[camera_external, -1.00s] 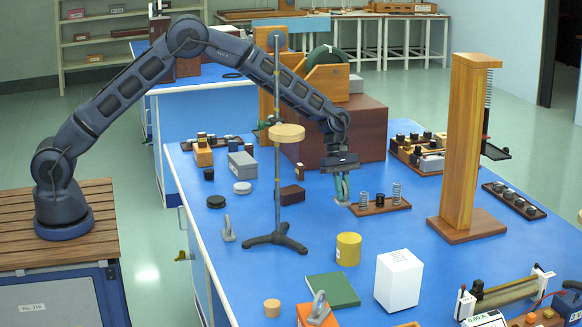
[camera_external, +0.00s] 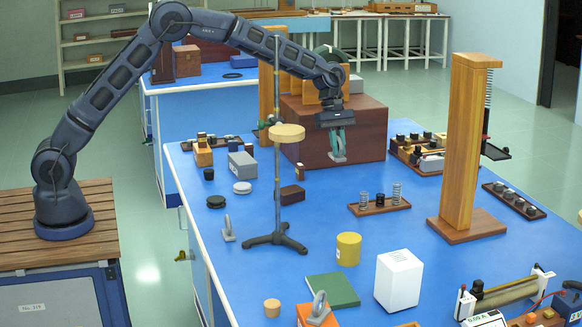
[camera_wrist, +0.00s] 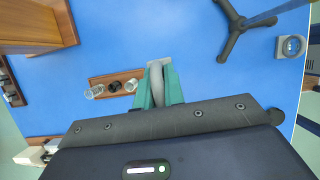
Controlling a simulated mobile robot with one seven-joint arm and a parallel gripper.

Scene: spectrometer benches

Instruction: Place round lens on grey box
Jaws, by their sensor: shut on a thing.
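My gripper (camera_external: 338,142) is shut on a round lens (camera_external: 338,157), a grey ring piece with a flat foot. It holds the lens in the air in front of the large brown box. In the wrist view the lens (camera_wrist: 156,72) sits between the teal fingers (camera_wrist: 158,92), partly hidden by them. A small grey box (camera_external: 242,166) lies on the blue bench, left of the gripper and beyond the stand rod.
A tripod stand (camera_external: 277,238) with a tall rod and a round wooden disc (camera_external: 287,133) rises between gripper and grey box. A coil board (camera_external: 380,206) and a wooden tower (camera_external: 463,150) are to the right. A dark block (camera_external: 292,195) and discs lie near the stand.

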